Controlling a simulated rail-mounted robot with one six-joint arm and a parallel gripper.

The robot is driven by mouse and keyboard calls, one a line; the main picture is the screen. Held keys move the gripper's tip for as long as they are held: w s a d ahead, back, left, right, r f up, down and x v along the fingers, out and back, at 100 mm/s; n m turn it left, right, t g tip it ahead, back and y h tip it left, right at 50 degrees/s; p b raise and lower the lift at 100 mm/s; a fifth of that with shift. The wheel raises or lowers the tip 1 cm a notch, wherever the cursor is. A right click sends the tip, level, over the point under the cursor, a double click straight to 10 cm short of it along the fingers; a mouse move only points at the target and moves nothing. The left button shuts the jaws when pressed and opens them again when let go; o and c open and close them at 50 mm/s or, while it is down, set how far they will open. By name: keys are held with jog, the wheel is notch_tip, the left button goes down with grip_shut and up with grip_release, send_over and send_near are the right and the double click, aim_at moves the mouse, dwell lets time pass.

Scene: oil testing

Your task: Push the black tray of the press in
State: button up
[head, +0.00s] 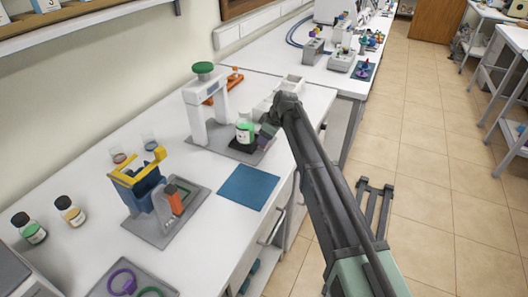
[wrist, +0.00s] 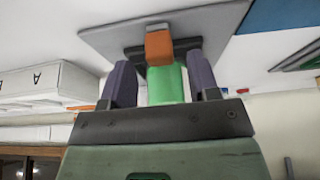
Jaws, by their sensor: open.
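The press (head: 196,112) is a white frame with a green knob on top, standing on a grey base plate (wrist: 110,35). Its black tray (head: 240,147) lies low on the plate, beside the frame, and a bottle with green contents (head: 245,131) stands on it. In the wrist view the black tray (wrist: 190,45) shows behind an orange block (wrist: 158,47) and a green body (wrist: 165,86). My gripper (head: 264,135) is at the tray's right side, close to the bottle. Its dark fingers are apart, one on each side of the green body; whether they touch anything is unclear.
A blue mat (head: 248,187) lies on the table in front of the press. A blue and yellow device (head: 145,184) with an orange part stands on a grey plate to the left. Small bottles (head: 70,211) stand at the far left. An orange item (head: 236,74) lies behind the press.

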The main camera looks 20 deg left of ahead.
jog(key=b+x, duration=0.1)
jog(key=x, duration=0.2)
jog(key=shift+r, duration=0.1)
jog(key=shift+d, duration=0.1)
grip_shut()
